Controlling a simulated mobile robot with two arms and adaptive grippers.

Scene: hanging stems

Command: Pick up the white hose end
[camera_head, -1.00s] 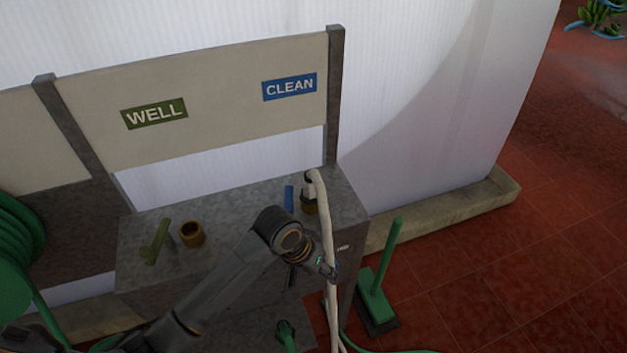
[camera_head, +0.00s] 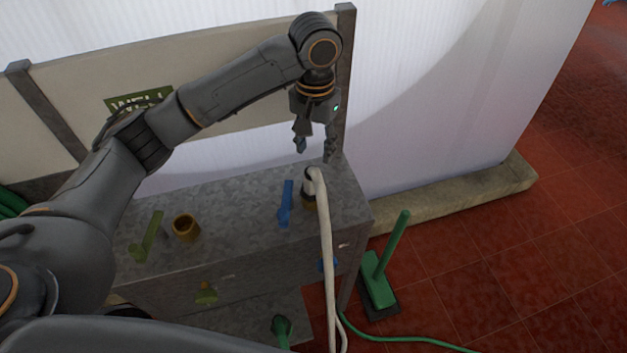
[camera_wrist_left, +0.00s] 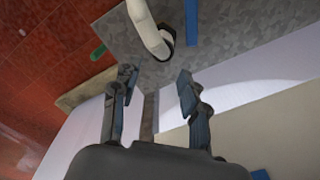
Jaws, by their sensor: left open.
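The white hose end (camera_head: 311,178) stands upright at the right end of the grey metal bench, at a brass fitting (camera_head: 308,200). Its white hose (camera_head: 326,245) bends over and hangs down the bench front. My left gripper (camera_head: 315,158) is open and empty, pointing down just above and behind the hose end, not touching it. In the left wrist view, the hose end (camera_wrist_left: 160,45) shows beyond the spread fingertips (camera_wrist_left: 157,76). My right gripper is not seen.
A blue lever (camera_head: 285,205) stands close left of the hose end. A green lever (camera_head: 148,238) and an empty brass fitting (camera_head: 186,227) are further left on the bench (camera_head: 240,220). A green brush (camera_head: 380,280) stands on the red floor at right. The back panel rises behind.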

